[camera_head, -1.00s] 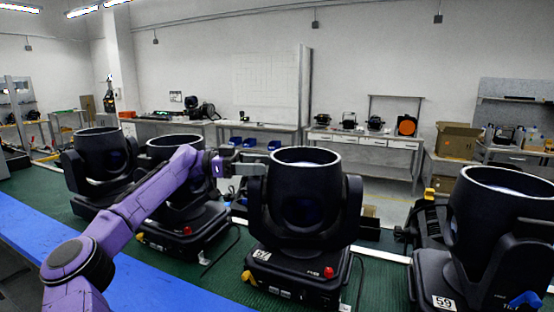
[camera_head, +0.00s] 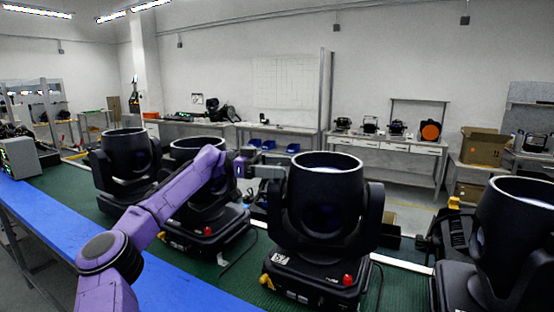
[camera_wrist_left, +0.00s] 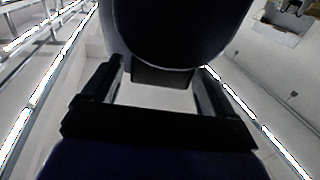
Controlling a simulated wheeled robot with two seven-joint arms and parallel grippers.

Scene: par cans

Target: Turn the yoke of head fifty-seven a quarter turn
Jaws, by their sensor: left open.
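A black moving head (camera_head: 325,205) with a wide round barrel stands upright on its base in the middle of the head view. Its white number label (camera_head: 281,257) is too small to read surely. Its yoke has an upright arm on each side of the barrel. My left gripper (camera_head: 270,172), on the purple arm, is at the left side of this head, level with the upper yoke. In the left wrist view, its two fingers (camera_wrist_left: 158,95) are apart, with a dark barrel (camera_wrist_left: 180,30) just beyond. I cannot tell whether they touch the yoke. My right gripper is out of view.
More black heads stand on the green bench top (camera_head: 215,275): two at left (camera_head: 125,165) and one at right (camera_head: 515,235). A blue strip (camera_head: 60,225) runs along the near edge. A dark cable lies between the heads. Back tables stand beyond.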

